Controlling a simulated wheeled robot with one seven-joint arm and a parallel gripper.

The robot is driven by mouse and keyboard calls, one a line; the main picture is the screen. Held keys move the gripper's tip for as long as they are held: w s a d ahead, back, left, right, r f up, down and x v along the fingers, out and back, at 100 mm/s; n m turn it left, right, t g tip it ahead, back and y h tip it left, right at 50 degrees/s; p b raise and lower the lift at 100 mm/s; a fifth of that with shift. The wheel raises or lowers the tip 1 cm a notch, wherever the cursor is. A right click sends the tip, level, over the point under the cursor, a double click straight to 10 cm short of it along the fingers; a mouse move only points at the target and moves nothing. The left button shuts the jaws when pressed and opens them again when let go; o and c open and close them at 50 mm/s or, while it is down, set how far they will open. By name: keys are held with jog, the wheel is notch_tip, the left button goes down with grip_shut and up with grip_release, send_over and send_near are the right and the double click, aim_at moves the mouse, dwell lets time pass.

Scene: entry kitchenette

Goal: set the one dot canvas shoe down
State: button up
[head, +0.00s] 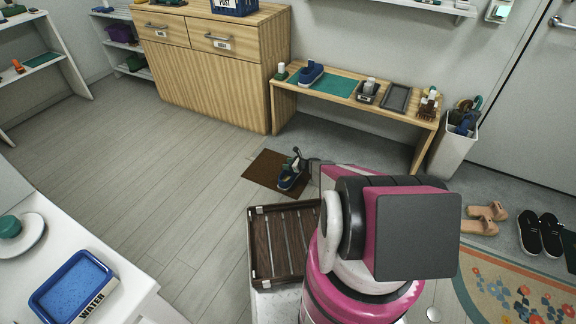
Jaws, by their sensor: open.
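A blue canvas shoe with a pale sole (289,180) is on the brown mat (262,172) on the floor, just beyond the slatted rack. My gripper (298,159) is open at the shoe's upper right end, very close to it; I cannot tell whether they touch. My arm hides part of the area to the right of the shoe. Another blue shoe (311,73) stands on the green mat (334,85) on the wooden bench. Dot marks are too small to make out on either shoe.
A dark slatted rack (254,246) stands in front of the mat. The wooden bench (290,88) along the wall also holds a dark tray (396,97) and small items. Sandals (484,219) and black shoes (530,236) lie at right. The floor left of the mat is clear.

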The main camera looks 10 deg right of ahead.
jog(key=shift+r, duration=0.2)
jog(key=v, duration=1.2)
jog(key=s+a+r+n+g+h, duration=0.1)
jog(key=s+a+r+n+g, duration=0.25)
jog(key=s+r+n, duration=0.45)
jog(key=s+a+r+n+g+h, duration=0.15)
jog(key=s+a+r+n, duration=0.3)
jog(key=r, duration=0.75)
jog(key=s+r+n+g+h, duration=0.2)
jog(key=s+r+n+h, duration=0.6)
jog(key=s+r+n, duration=0.4)
jog(key=s+r, duration=0.5)
jog(key=r, duration=0.3)
jog(key=shift+s+d+r+n+g, duration=0.2)
jog(key=shift+d+r+n+g, duration=0.05)
jog(key=shift+d+n+g, duration=0.15)
